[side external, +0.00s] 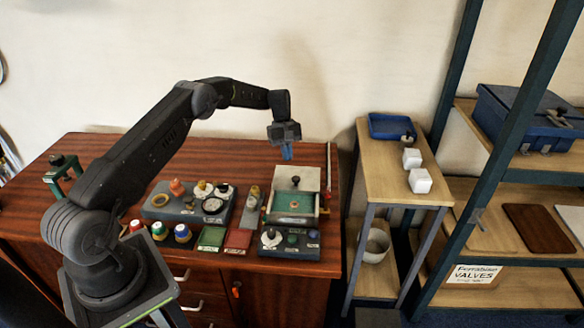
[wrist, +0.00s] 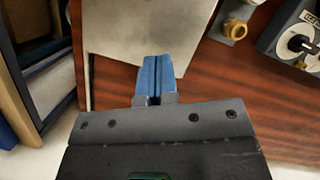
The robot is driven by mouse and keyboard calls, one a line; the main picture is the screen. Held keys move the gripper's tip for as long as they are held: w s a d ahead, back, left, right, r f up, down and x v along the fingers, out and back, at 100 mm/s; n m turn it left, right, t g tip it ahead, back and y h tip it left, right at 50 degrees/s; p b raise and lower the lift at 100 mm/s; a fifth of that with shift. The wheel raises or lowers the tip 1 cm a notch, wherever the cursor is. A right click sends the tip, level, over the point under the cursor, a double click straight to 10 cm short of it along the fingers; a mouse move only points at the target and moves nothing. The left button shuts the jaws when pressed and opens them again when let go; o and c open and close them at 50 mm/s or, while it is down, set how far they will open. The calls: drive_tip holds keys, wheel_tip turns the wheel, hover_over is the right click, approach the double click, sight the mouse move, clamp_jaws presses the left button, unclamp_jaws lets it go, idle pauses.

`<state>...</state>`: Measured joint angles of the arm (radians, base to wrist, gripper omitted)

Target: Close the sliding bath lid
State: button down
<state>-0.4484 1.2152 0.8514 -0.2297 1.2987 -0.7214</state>
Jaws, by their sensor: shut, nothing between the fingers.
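The bath (side external: 293,219) is a box with a green inside, on the right part of the wooden bench. Its pale grey sliding lid (side external: 310,176) covers the back part and has a dark knob (side external: 297,180) on top. The front part of the bath shows open. My gripper (side external: 287,153) is above the back of the lid, behind the knob, with blue fingers pointing down and shut together. In the wrist view the shut fingers (wrist: 153,75) are empty and overlap the edge of a pale plate (wrist: 120,35) that looks like the lid. The knob is not visible there.
Left of the bath is a grey block (side external: 188,204) with knobs and a dial. A control panel (side external: 291,245) stands in front. Right of the bench are a wooden stand (side external: 402,180) with white cubes and a blue tray (side external: 390,126), and a shelf rack.

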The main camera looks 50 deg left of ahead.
sight(288, 191)
drive_tip(key=shift+x, duration=1.1)
drive_tip(key=shift+s+d, duration=0.3)
drive_tip(key=shift+d, duration=0.6)
drive_tip(key=shift+s+d, duration=0.3)
drive_tip(key=shift+d, duration=0.65)
drive_tip(key=s+d, duration=0.7)
drive_tip(key=shift+s+d+f, duration=0.1)
drive_tip(key=shift+s+d, duration=0.2)
drive_tip(key=shift+s, duration=0.05)
